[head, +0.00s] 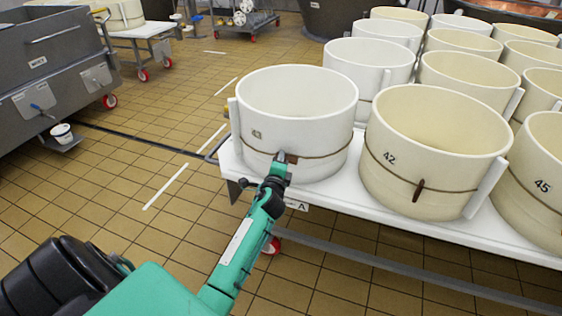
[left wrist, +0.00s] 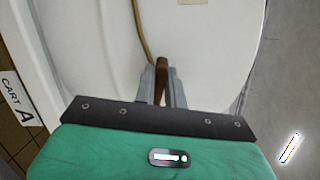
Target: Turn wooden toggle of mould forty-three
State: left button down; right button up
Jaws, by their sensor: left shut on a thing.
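Mould forty-three (head: 296,105) is a white, open-topped round mould at the near left corner of the white cart top, with a cord around its lower part. Its brown wooden toggle (left wrist: 162,77) sits at the cord in the left wrist view. My left gripper (head: 284,160) reaches the mould's front wall. In the left wrist view its two fingers (left wrist: 161,85) are shut on the toggle, one on each side. The toggle stands in line with the fingers there, and the cord (left wrist: 142,30) runs up from it. My right gripper is not in view.
Mould 42 (head: 436,140) stands close on the right with its own toggle (head: 418,190); mould 45 (head: 540,190) is beyond it. Several more moulds stand behind. The cart's front edge (head: 380,230) runs below. Tiled floor to the left is mostly clear.

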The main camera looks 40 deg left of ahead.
pick_arm(q)
jog(key=shift+f+n, duration=0.3)
jog(key=shift+n, duration=0.9)
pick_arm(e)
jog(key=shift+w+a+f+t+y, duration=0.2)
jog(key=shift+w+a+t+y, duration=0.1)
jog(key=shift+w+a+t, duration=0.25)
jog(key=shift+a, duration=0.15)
pick_arm(q)
jog(key=c, duration=1.5)
grip_release()
jog(key=shift+o, duration=0.2)
